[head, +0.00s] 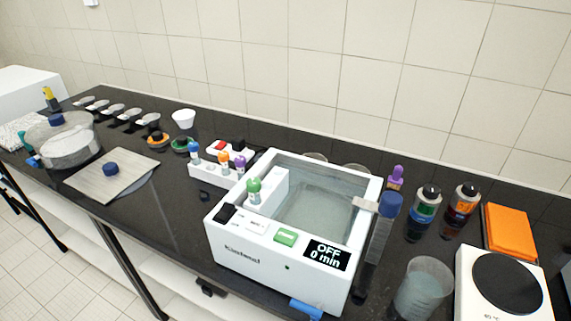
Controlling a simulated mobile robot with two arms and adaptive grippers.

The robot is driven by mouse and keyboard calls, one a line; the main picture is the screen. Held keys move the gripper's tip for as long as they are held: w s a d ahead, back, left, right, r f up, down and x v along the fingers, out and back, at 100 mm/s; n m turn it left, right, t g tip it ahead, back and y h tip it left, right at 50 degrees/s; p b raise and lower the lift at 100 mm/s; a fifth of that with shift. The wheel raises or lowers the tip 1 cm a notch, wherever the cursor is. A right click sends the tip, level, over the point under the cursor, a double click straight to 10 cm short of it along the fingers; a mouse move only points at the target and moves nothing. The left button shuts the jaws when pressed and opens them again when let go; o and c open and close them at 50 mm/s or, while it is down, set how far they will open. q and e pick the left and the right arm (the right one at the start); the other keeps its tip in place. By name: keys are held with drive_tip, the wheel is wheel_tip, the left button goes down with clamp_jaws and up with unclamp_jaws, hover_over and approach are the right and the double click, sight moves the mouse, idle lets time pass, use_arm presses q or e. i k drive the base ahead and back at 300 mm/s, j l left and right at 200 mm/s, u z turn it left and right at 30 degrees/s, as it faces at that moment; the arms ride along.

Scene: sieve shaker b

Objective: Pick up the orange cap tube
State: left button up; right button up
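The orange cap tube (223,159) stands upright in a small white rack (205,174) near the middle of the black bench. A blue cap tube (194,152) is to its left and a purple cap tube (240,164) to its right in the same rack. The lower parts of these tubes are hidden by the rack. Neither of my grippers shows in the head view.
A white water bath (265,252), its display reading OFF and 0 min, stands right of the rack and holds a green cap tube (254,188). Bottles, a beaker (423,287) and a hotplate (505,285) stand further right. Bare bench lies left of the rack.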

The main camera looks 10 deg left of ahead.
sight(224, 156)
drive_tip(key=j+z, duration=0.7)
drive_tip(key=z, duration=0.2)
drive_tip(key=j+z, duration=0.4)
drive_tip(key=k+j+z, duration=0.15)
drive_tip(key=z, duration=0.3)
drive_tip(key=k+j+z, duration=0.2)
drive_tip(key=z, duration=0.25)
drive_tip(key=j, duration=0.1)
